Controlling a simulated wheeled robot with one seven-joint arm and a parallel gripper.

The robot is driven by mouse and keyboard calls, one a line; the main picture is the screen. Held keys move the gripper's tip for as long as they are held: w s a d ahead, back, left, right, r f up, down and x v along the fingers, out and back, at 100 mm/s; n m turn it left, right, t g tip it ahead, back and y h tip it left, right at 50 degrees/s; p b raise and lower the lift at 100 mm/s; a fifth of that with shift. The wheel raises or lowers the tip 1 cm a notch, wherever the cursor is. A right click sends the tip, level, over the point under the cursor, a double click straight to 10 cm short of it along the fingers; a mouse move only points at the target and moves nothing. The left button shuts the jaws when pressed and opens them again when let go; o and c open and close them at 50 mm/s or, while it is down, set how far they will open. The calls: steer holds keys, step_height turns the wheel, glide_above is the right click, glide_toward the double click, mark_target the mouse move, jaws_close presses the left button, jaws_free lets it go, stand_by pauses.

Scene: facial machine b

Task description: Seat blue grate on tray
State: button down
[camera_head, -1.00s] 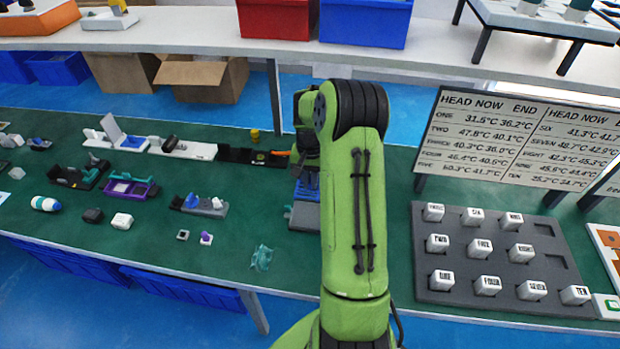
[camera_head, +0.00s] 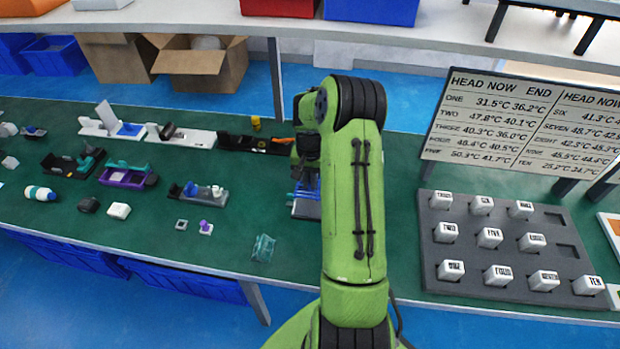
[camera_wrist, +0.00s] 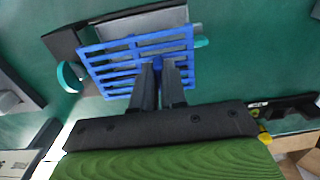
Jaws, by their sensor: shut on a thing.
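The blue grate (camera_wrist: 108,64) is a slatted frame held in my gripper (camera_wrist: 162,66), whose two dark fingers are closed on it near its right part. In the wrist view it hangs tilted in front of a grey tray (camera_wrist: 150,20) on a dark base, hiding much of it. I cannot tell whether grate and tray touch. A teal round part (camera_wrist: 68,78) shows at the grate's left edge. In the head view the blue grate (camera_head: 304,188) shows just left of my arm, above the tray; my arm hides most of both.
A black tray (camera_head: 250,143) with a yellow knob lies behind left. A small grey-and-blue device (camera_head: 198,193) and a clear teal piece (camera_head: 263,248) lie left of my arm. The grey key board (camera_head: 500,245) stands right. Green table between them is bare.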

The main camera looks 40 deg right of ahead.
steer(key=shift+f+b, duration=2.6)
steer(key=shift+f, duration=0.95)
steer(key=shift+f, duration=0.25)
steer(key=c, duration=1.1)
jaws_free()
step_height(320, 180, up, 16)
steer(key=p, duration=0.2)
steer(key=shift+f+p, duration=0.1)
steer(key=shift+p, duration=0.25)
steer(key=shift+a, duration=0.1)
